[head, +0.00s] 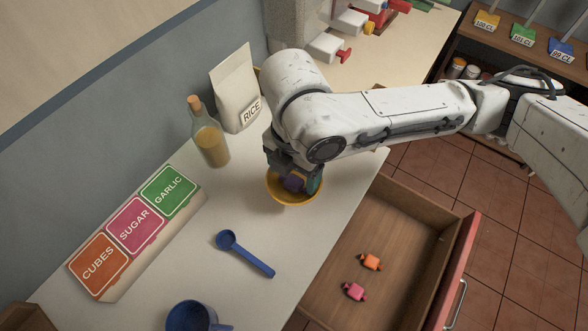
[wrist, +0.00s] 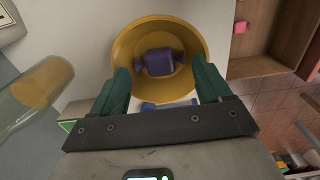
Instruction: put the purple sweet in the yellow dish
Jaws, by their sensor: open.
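The yellow dish (head: 298,200) stands on the counter under my gripper, and it also shows in the wrist view (wrist: 133,93). The purple sweet (wrist: 159,62) is inside the dish's outline in the wrist view, with the open jaws on either side and apart from it. The sweet also shows in the head view (head: 294,182), between the fingers and over the dish. My gripper (head: 298,180) is open right above the dish, with its green fingers (wrist: 162,80) spread. Whether the sweet touches the dish's bottom I cannot tell for certain.
A bottle (head: 209,138) and a rice bag (head: 236,90) stand behind the dish. A blue scoop (head: 245,254) and a blue cup (head: 190,318) are nearer. An open drawer (head: 395,235) at right holds an orange sweet (head: 371,262) and a pink sweet (head: 355,292).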

